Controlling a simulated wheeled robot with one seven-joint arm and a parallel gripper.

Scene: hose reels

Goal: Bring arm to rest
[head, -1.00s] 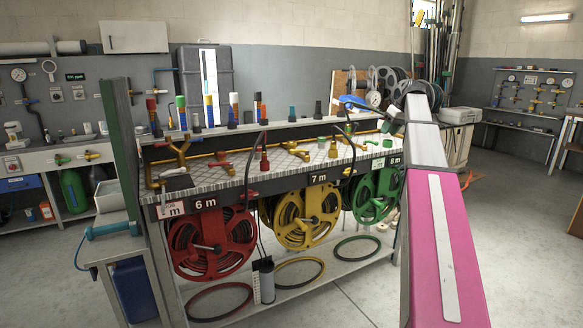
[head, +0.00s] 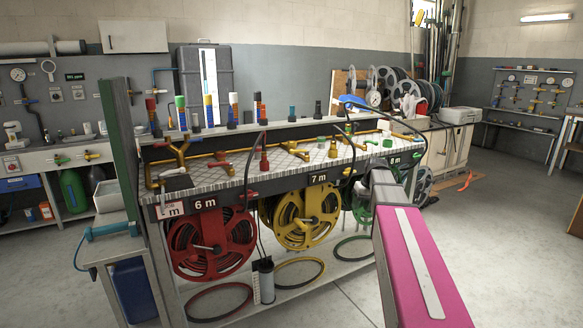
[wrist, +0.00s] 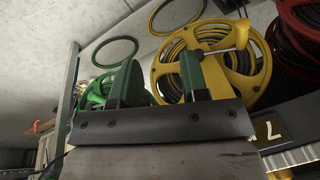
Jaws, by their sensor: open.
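My arm, with a pink link, reaches in from the lower right of the head view, in front of the bench's right end. My gripper cannot be made out in the head view. In the wrist view my gripper (wrist: 158,66) is open, with two green-faced fingers apart and nothing between them. The yellow hose reel (wrist: 212,58) shows beyond the fingers, and the green reel (wrist: 101,92) is behind the left finger. The wrist picture appears turned over. The red reel (head: 211,244) and yellow reel (head: 306,218) hang under the bench in the head view.
The bench (head: 240,182) carries valves, fittings and coloured cylinders. Hose rings (head: 218,301) lie on its lower shelf. A green upright panel (head: 119,150) stands at its left end. A cabinet (head: 446,148) stands behind its right end. Open floor (head: 505,240) lies to the right.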

